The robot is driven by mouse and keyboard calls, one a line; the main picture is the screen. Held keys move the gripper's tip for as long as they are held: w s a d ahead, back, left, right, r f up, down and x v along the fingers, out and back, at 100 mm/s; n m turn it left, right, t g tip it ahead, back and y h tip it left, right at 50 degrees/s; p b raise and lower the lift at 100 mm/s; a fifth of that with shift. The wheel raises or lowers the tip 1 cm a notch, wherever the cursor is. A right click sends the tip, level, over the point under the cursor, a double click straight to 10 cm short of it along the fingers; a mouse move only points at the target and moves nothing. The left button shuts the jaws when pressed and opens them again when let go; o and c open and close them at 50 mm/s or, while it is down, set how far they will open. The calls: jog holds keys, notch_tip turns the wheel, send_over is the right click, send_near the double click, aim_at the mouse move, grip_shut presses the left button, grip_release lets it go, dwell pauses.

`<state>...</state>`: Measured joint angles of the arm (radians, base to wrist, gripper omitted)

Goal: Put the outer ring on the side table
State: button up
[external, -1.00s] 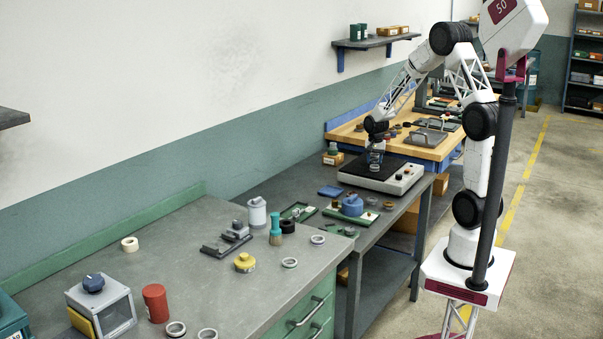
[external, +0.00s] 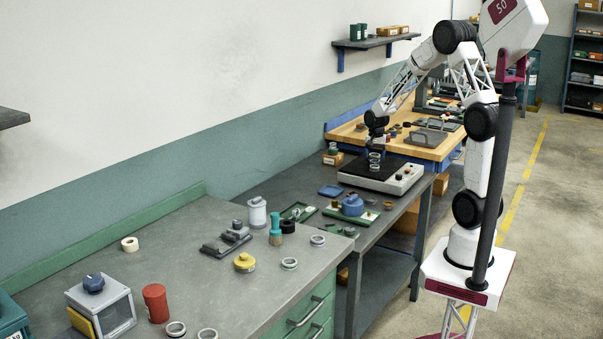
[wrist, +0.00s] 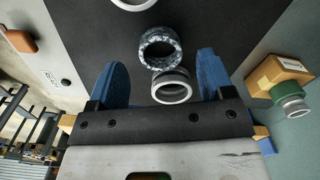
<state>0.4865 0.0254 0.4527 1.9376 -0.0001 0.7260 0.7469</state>
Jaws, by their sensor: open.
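My gripper (wrist: 162,72) is open, with its two blue fingers spread apart. In the external view my gripper (external: 376,143) points down above the black plate of a grey machine (external: 410,178). A dark speckled ring (wrist: 160,36) and a smooth grey ring (wrist: 171,98) are between or just beyond the fingers in the wrist view. Another pale ring (wrist: 133,4) is cut off at the top edge. Rings also show below my gripper in the external view (external: 375,167). I cannot tell which one is the outer ring, nor which surface is the side table.
A wooden bench (external: 440,152) stands behind the machine.

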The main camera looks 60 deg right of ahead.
aim_at(374, 161)
notch_tip(374, 161, up, 9)
jog(key=shift+r, duration=0.2)
dwell(0.3)
dwell(0.5)
jog(key=s+a+r+n+t, duration=0.1)
jog(key=s+a+r+n, duration=0.3)
jog(key=a, duration=0.5)
jog(key=s+a+r+n, duration=0.2)
jog(key=s+a+r, duration=0.4)
jog(key=a, duration=0.2)
jog(key=s+a+r+n, duration=0.1)
jog(key=s+a+n, duration=0.3)
jog(key=s, duration=0.5)
jog(key=s+a+n+t, duration=0.1)
jog(key=s+a+n, duration=0.3)
jog(key=s+a, duration=0.5)
jog(key=shift+s+a+r+t, duration=0.2)
jog(key=shift+s+r+t, duration=0.1)
jog(key=shift+s+r, duration=0.05)
jog(key=shift+o, duration=0.5)
